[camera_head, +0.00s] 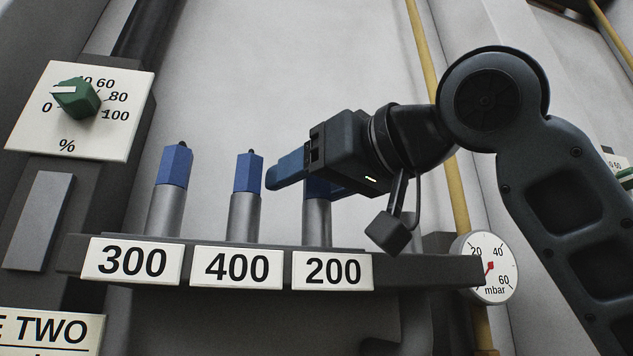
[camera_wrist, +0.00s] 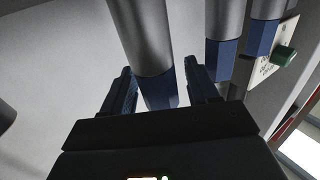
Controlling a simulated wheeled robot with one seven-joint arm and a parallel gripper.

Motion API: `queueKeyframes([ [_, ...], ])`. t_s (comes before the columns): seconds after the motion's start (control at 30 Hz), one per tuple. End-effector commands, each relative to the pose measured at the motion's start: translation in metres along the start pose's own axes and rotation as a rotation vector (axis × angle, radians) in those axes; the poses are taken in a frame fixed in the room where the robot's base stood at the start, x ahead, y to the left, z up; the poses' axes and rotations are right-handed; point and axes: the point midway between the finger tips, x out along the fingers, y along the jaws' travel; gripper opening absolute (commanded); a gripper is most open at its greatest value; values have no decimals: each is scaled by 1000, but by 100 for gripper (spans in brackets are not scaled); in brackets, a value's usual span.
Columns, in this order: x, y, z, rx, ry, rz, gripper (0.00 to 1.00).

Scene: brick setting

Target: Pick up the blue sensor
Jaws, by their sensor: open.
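Three upright sensors with blue caps and grey cylinders stand on a shelf. The sensor behind label 300 (camera_head: 174,165) and the one behind label 400 (camera_head: 248,172) show fully in the head view. The sensor behind label 200 (camera_head: 317,222) has its blue cap mostly hidden by my gripper (camera_head: 280,173). The other two sensors show at the upper right there.
The dark shelf (camera_head: 433,268) carries white labels 300, 400 and 200. A green knob (camera_head: 76,98) on a percent dial is at left. A round mbar gauge (camera_head: 485,267) and a yellow pipe (camera_head: 438,75) are at right. Bare wall lies behind.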

Motion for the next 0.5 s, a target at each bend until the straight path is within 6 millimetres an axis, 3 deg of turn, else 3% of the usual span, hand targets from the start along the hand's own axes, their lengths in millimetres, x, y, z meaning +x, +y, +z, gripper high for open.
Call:
queueKeyframes([
  [0.2, 0, 0, 0, 0, 0, 0, 57],
  [0.5, 0, 0, 0, -1, 0, 0, 29],
])
